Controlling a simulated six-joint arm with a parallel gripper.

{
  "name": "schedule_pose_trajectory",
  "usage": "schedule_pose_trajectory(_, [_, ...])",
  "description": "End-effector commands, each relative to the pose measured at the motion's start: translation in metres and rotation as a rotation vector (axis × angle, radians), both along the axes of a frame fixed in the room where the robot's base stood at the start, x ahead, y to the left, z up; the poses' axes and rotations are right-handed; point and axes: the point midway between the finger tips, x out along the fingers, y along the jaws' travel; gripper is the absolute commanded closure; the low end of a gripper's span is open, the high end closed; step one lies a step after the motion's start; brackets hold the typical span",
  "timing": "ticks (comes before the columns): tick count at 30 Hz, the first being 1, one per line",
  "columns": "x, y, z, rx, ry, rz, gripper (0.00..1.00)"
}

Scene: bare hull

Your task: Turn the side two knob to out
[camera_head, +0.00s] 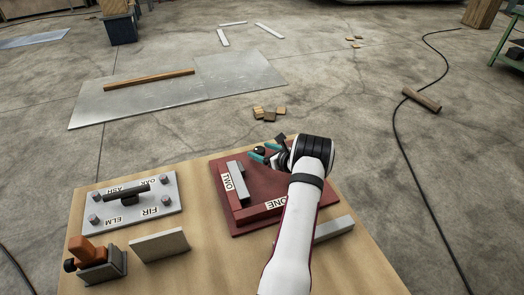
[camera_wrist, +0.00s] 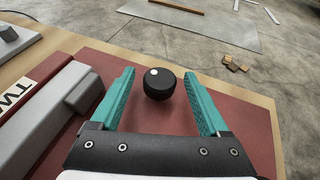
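A round black knob (camera_wrist: 159,86) with a white dot on its top left edge stands on the dark red panel (camera_wrist: 140,116). The knob also shows in the head view (camera_head: 259,150), near the panel's far edge. A grey bar (camera_head: 236,178) with the label TWO lies left of it, and a red bar with the label ONE (camera_head: 276,204) lies nearer. My gripper (camera_wrist: 160,75) is open, with its teal fingers on either side of the knob and gaps showing on both sides. No "out" marking is readable.
A grey plate (camera_head: 165,212) labelled OAK, ASH, ELM and FIR, with a dark handle, is at the left of the wooden table (camera_head: 200,250). An orange and grey clamp-like piece (camera_head: 97,262) and a grey block (camera_head: 159,244) lie in front.

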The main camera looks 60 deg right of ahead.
Motion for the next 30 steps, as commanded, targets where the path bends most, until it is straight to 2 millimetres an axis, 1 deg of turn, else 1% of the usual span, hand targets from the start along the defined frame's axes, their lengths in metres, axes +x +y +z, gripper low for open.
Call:
schedule_pose_trajectory(1, [-0.0002,0.0001,0.0001,0.0,0.0,0.0,0.32])
schedule_pose_trajectory(2, [-0.0002,0.0,0.0002,0.0,0.0,0.0,0.37])
schedule_pose_trajectory(6, [-0.0003,0.0,0.0002,0.0,0.0,0.0,0.62])
schedule_pose_trajectory(11, [-0.0003,0.0001,0.0002,0.0,0.0,0.0,0.91])
schedule_pose_trajectory(12, [-0.0003,0.0002,0.0002,0.0,0.0,0.0,0.98])
schedule_pose_trajectory(13, [-0.0003,0.0003,0.0003,0.0,0.0,0.0,1.0])
schedule_pose_trajectory(17, [-0.0003,-0.0008,0.0005,-0.002,-0.003,0.022,1.0])
schedule_pose_trajectory(20, [-0.0003,-0.0035,0.0011,-0.007,-0.007,0.104,1.0])
schedule_pose_trajectory(24, [-0.0003,-0.0059,0.0011,-0.007,-0.008,0.262,1.0])
schedule_pose_trajectory(30, [-0.0002,-0.0063,0.0008,-0.003,-0.006,0.379,1.0])
